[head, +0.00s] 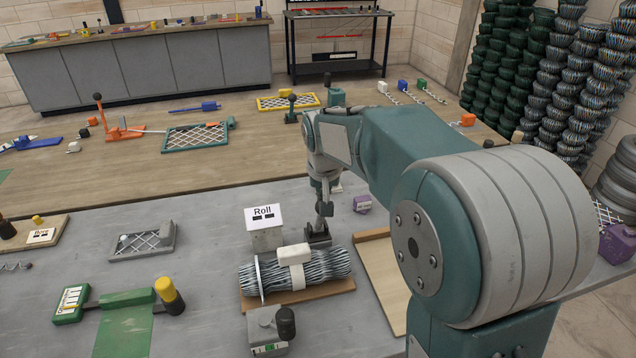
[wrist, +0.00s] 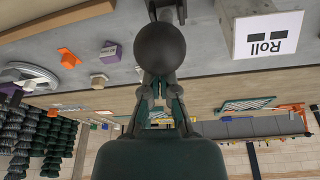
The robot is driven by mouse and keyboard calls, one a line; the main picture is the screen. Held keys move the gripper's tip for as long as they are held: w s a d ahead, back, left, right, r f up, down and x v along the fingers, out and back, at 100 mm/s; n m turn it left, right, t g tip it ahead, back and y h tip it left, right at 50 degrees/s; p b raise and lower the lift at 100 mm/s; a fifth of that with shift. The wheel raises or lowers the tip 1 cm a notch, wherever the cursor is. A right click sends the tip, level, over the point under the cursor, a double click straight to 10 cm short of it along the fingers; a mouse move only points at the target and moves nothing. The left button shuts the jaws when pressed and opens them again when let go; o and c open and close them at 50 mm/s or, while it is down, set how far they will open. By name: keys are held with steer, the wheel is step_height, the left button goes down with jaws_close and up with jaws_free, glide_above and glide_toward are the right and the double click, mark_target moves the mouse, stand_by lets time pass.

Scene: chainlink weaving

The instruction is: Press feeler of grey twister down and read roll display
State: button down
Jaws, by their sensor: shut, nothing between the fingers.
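The roll display (head: 264,217) is a white sign marked "Roll" with two dark blank-looking windows, on a grey block (head: 265,240). It shows upside down in the wrist view (wrist: 267,35). Right of it stands a dark base (head: 317,236), directly below my gripper (head: 325,205). In the wrist view a dark round knob (wrist: 160,50) sits in front of my gripper's fingers (wrist: 160,95) and hides their tips. I cannot tell whether they touch it. My gripper is shut and empty. Which part is the feeler is not clear.
A bundle of grey wire (head: 330,268) lies on a wooden board in front of the display. A grey block with a black knob (head: 286,322) stands nearer.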

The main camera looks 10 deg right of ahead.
steer(key=s+t, duration=0.1)
steer(key=s+f+t, duration=0.1)
steer(key=s+t, duration=0.1)
steer(key=shift+s+f, duration=0.25)
steer(key=shift+s, duration=0.15)
steer(key=shift+s+f, duration=0.7)
steer(key=shift+s, duration=0.25)
steer(key=shift+s+f, duration=0.85)
steer(key=shift+f, duration=0.1)
steer(key=w+r, duration=0.2)
steer(key=w, duration=0.1)
steer(key=shift+w+d+r, duration=0.2)
steer(key=shift+w+r, duration=0.05)
steer(key=s+r+n, duration=0.1)
steer(key=s+r, duration=0.2)
steer(key=s, duration=0.8)
steer(key=s+r, duration=0.3)
steer(key=s, duration=0.8)
steer(key=shift+r+n+g+y, duration=0.25)
steer(key=shift+n+g+y, duration=0.05)
steer(key=shift+n, duration=0.1)
